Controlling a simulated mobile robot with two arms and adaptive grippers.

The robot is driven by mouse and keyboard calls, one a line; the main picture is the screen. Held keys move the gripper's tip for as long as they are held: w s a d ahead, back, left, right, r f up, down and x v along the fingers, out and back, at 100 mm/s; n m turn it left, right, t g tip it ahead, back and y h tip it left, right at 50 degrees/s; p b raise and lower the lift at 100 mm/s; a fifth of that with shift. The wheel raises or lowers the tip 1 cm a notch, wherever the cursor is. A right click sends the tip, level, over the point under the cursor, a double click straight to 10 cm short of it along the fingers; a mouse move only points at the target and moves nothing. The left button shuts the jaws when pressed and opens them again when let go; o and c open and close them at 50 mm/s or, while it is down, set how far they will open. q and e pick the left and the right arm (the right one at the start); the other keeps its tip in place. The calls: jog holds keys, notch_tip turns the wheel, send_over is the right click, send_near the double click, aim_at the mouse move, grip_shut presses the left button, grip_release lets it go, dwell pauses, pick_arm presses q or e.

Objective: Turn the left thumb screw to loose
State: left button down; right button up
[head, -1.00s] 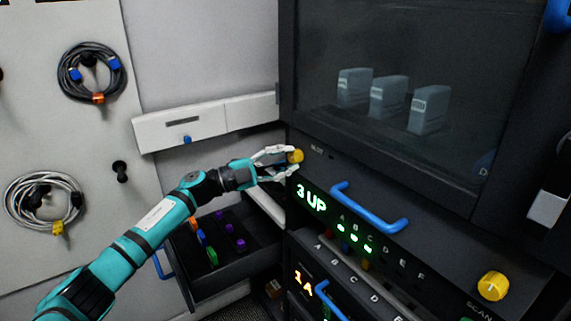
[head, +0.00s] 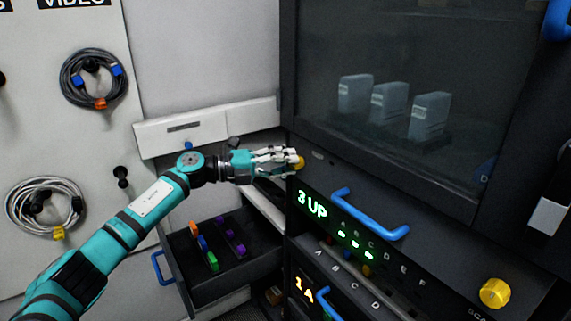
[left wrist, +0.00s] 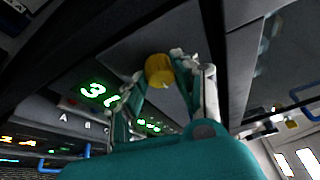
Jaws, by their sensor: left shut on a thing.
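The left thumb screw (head: 300,162) is a yellow knob at the left end of the dark panel, below the glass window. My left gripper (head: 293,161) is shut on it, and the fingers hide much of the knob in the head view. In the left wrist view the yellow knob (left wrist: 159,70) sits between the two fingertips. A second yellow thumb screw (head: 494,293) is at the lower right of the panel. My right gripper is in neither view.
A blue handle (head: 370,215) sticks out right of my left gripper, by the green "3 UP" display (head: 312,204). Below my left arm, an open drawer (head: 250,275) holds several coloured pieces. Coiled cables (head: 93,78) hang on the left wall.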

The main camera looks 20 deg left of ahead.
pick_arm(q)
jog(key=shift+f, duration=0.1)
dwell(0.4)
jog(key=c, duration=1)
grip_release()
jog(key=v, duration=1.2)
